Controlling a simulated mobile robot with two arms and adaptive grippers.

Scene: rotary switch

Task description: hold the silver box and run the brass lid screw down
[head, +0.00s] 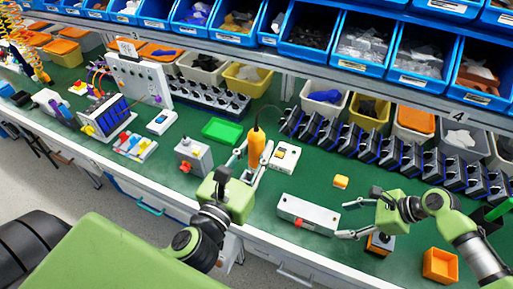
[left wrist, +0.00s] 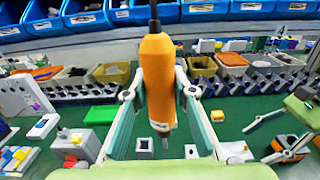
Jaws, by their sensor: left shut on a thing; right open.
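A long silver box (head: 308,213) with a red part on its front face lies on the green mat near the front edge. I cannot make out the brass screw on it. My left gripper (head: 250,160) is shut on an orange power screwdriver (head: 257,149), to the left of and behind the box. The left wrist view shows the screwdriver (left wrist: 158,80) upright between the fingers, bit down, with a cable from its top. My right gripper (head: 343,220) is open, its fingertips by the box's right end; I cannot tell whether they touch it.
A grey box with a red knob (head: 193,155), a white switch box (head: 284,156) and a green tray (head: 222,131) stand left and behind. A small yellow block (head: 341,182) lies behind the silver box. An orange bin (head: 440,265) stands at right. Dark holders line the back.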

